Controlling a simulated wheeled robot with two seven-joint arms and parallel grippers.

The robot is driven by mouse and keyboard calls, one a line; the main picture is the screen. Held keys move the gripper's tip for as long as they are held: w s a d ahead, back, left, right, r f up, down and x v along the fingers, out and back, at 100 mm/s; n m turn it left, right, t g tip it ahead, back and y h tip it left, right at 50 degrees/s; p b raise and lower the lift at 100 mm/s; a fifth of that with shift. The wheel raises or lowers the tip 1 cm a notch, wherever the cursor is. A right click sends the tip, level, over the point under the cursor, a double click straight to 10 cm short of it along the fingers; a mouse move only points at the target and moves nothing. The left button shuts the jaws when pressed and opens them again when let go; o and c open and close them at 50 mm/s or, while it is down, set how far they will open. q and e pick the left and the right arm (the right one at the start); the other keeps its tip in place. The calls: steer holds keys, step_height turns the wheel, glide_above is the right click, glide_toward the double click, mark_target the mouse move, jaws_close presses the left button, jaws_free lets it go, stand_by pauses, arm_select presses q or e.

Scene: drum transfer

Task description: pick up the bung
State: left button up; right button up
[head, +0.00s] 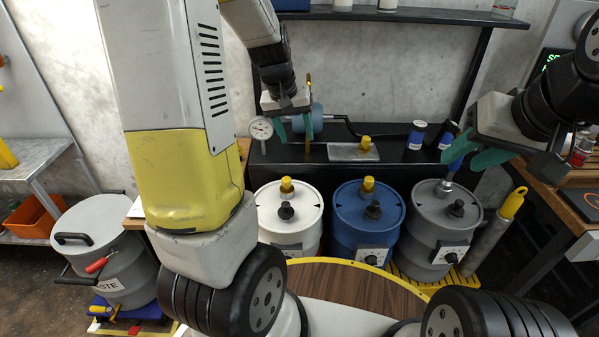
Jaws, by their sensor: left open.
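A yellow bung (366,143) stands on a small grey tray (345,152) on the dark bench. Similar yellow bungs sit on the white drum (274,213) and the blue drum (347,216). My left gripper (299,138) is over the bench, left of the tray, its teal fingers apart with nothing seen held; it is clear of the bung. My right gripper (474,157) is at the right, above the grey drum (424,215). A blue and silver nozzle (449,174) stands at that drum's top, close below its fingers; whether they touch it is unclear.
A round dial gauge (261,129) and blue pump body (303,116) are close around my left gripper. A shelf (400,15) crosses above. A wood-topped round table (345,289) is in front.

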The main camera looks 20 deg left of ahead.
arm_select(q)
steer(key=n+g+y, duration=0.1)
steer(key=g+y, duration=0.1)
glide_above(286, 179)
steer(key=f, duration=1.6)
steer(key=shift+s+a, duration=0.2)
steer(key=shift+s, duration=0.1)
steer(key=f, duration=0.5)
steer(key=w+f, duration=0.1)
steer(key=f, duration=0.2)
steer(key=shift+d, duration=0.2)
steer(key=shift+r, duration=0.1)
jaws_close()
